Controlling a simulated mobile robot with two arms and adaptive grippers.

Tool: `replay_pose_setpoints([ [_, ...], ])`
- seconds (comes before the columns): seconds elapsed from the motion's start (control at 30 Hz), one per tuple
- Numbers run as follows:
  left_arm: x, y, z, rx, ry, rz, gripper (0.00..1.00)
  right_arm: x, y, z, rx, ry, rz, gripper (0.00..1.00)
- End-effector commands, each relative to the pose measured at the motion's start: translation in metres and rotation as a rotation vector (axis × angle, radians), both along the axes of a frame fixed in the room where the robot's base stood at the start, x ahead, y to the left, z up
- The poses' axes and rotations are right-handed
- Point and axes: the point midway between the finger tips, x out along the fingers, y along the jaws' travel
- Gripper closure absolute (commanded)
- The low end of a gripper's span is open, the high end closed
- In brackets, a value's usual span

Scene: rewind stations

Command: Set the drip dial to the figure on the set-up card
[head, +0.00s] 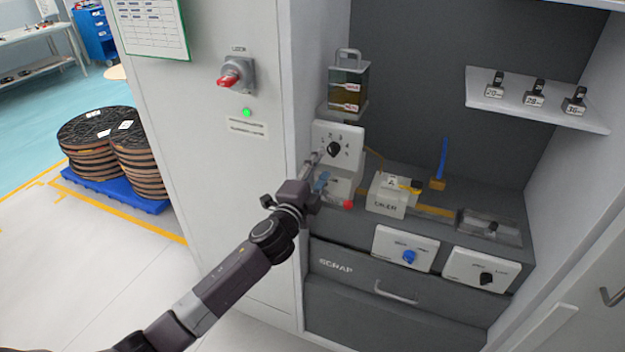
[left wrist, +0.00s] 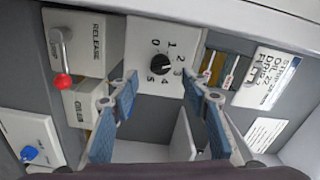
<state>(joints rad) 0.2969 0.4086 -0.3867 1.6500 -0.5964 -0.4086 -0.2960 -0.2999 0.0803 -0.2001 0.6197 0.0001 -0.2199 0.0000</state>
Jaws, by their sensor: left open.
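The drip dial (head: 334,149) is a black knob on a white box below the oil tank in the head view. In the left wrist view the dial (left wrist: 162,64) shows figures 0 to 5 around it; I cannot tell surely where its pointer stands. My left gripper (head: 316,168) is open at the front of the box. In the left wrist view its blue fingertips (left wrist: 160,84) lie to either side of the knob, with gaps between; no contact shows. A white printed card (left wrist: 268,76) with oil, drip and felt lines is at the right there; its figures are too blurred to read surely.
A red-balled release lever (left wrist: 62,80) stands beside the dial box. The oil tank (head: 348,88) is above it. An oiler block (head: 388,196), a blue-handled brush (head: 440,165) and two knob panels (head: 405,248) lie to the right. A shelf (head: 540,108) holds small numbered blocks.

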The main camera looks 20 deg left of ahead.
Motion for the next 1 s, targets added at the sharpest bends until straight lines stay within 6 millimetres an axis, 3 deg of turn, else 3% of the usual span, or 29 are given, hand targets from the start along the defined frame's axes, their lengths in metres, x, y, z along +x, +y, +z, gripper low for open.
replay_pose_setpoints([
  [0.2,-0.038,0.001,-0.001,0.0,0.002,0.0,0.57,0.0,0.0,0.0,0.0,0.0,0.0,0.73],
  [0.4,-0.055,0.002,0.0,0.0,0.001,0.0,0.57,0.0,0.0,0.0,0.0,0.0,0.0,0.73],
  [1.0,-0.059,0.003,-0.006,-0.005,0.01,0.002,0.57,0.0,0.001,0.0,0.0,0.0,0.0,0.73],
])
